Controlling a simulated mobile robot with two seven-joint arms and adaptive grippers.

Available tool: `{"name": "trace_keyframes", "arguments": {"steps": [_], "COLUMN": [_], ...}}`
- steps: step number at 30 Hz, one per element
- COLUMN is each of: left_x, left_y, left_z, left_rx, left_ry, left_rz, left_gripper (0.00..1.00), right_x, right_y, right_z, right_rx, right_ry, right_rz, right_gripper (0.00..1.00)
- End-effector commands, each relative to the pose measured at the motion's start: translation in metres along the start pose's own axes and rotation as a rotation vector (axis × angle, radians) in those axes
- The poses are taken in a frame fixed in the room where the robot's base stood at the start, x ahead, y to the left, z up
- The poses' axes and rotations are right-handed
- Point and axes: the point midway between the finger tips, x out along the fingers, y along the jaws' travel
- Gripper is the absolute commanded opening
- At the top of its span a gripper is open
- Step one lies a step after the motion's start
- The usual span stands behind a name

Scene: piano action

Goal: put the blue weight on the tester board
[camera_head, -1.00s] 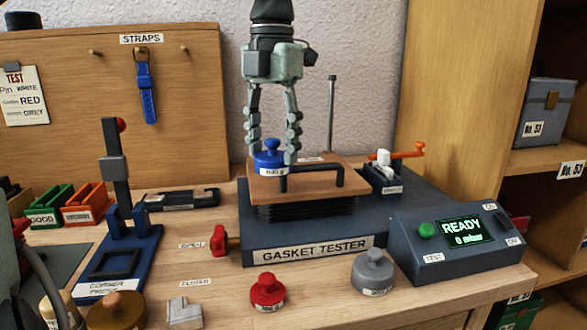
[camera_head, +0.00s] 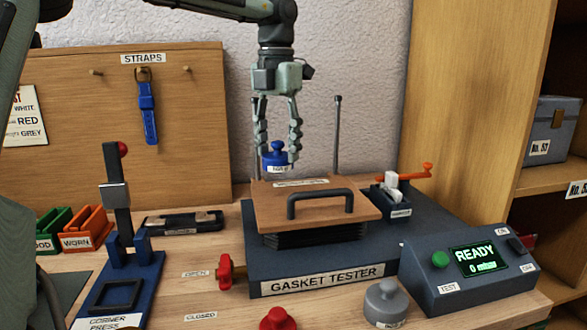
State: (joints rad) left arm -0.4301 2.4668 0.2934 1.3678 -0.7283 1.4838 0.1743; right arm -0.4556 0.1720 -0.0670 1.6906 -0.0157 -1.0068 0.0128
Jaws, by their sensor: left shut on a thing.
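The blue weight (camera_head: 276,155), with a knob on top and a white label, is between the fingers of my left gripper (camera_head: 277,150). The gripper points down and is shut on the weight. It is over the back part of the tester board (camera_head: 262,212), a brown wooden plate with a black handle (camera_head: 320,202). The weight's underside is close to the board's back edge; I cannot tell whether it touches. The board lies on black bellows on the gasket tester (camera_head: 420,232). My right gripper is not in view.
Two upright rods (camera_head: 336,135) stand behind the board. A grey weight (camera_head: 385,303) and a red weight (camera_head: 277,320) stand in front of the tester. A control box (camera_head: 470,268) reading READY is at the right, a corner press (camera_head: 130,270) at the left.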

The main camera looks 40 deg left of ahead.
Motion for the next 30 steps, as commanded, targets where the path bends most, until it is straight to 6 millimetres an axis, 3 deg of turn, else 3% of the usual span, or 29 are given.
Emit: {"name": "trace_keyframes", "arguments": {"steps": [3,9,20,30], "left_x": [0.01,0.019,0.058,0.061], "left_y": [-0.009,-0.015,-0.015,-0.015], "left_z": [0.019,0.033,0.033,0.033], "left_rx": [0.0,0.0,-0.001,-0.001], "left_ry": [-0.001,-0.004,-0.004,-0.005], "left_rz": [0.002,0.0,-0.001,0.0], "left_gripper": [0.0,0.0,0.0,0.0], "right_x": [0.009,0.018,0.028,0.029], "right_y": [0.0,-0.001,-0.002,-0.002], "right_z": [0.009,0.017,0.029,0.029], "right_rx": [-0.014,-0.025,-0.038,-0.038], "right_ry": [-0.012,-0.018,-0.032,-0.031], "right_rz": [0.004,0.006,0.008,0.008], "right_gripper": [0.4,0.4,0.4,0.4]}}
